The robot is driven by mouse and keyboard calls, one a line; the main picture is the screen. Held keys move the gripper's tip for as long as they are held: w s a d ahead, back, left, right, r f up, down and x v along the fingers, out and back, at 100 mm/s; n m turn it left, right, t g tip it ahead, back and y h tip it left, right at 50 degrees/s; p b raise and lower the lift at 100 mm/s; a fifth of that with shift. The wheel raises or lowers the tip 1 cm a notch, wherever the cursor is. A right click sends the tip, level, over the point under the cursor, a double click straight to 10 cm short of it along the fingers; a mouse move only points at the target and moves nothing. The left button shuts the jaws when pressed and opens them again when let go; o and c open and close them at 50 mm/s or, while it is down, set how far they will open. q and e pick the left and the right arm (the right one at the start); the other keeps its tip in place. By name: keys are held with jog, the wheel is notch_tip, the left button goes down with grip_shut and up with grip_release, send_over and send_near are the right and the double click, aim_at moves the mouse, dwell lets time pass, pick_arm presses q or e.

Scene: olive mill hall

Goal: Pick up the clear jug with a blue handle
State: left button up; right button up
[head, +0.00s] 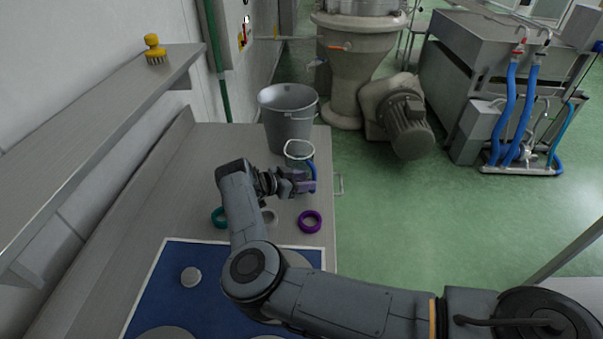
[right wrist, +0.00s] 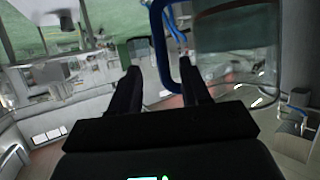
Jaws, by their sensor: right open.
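The clear jug (head: 299,149) stands on the steel counter, just in front of a grey bucket. Its blue handle (head: 312,172) faces toward my right gripper (head: 304,183), which partly covers the view of it. In the right wrist view the clear jug body (right wrist: 236,50) is at the upper right. The blue handle (right wrist: 159,45) shows in the gap between the two dark fingers of my right gripper (right wrist: 157,75). The fingers are apart, and I see no grip on the handle. My left gripper is out of view.
The grey bucket (head: 288,117) stands behind the jug. Teal (head: 218,218), pale (head: 269,216) and purple (head: 310,222) rings lie on the counter (head: 190,205) nearer than the jug. A blue mat (head: 165,280) lies in front. A yellow brush (head: 154,49) sits on the left shelf.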

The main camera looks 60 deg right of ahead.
aim_at(314, 192)
jog(key=shift+f+x, duration=0.15)
jog(key=shift+x, duration=1.15)
jog(key=shift+f+x, duration=0.2)
jog(key=shift+x, duration=1.1)
jog(key=shift+w, duration=0.2)
grip_shut()
jog(key=shift+r, duration=0.1)
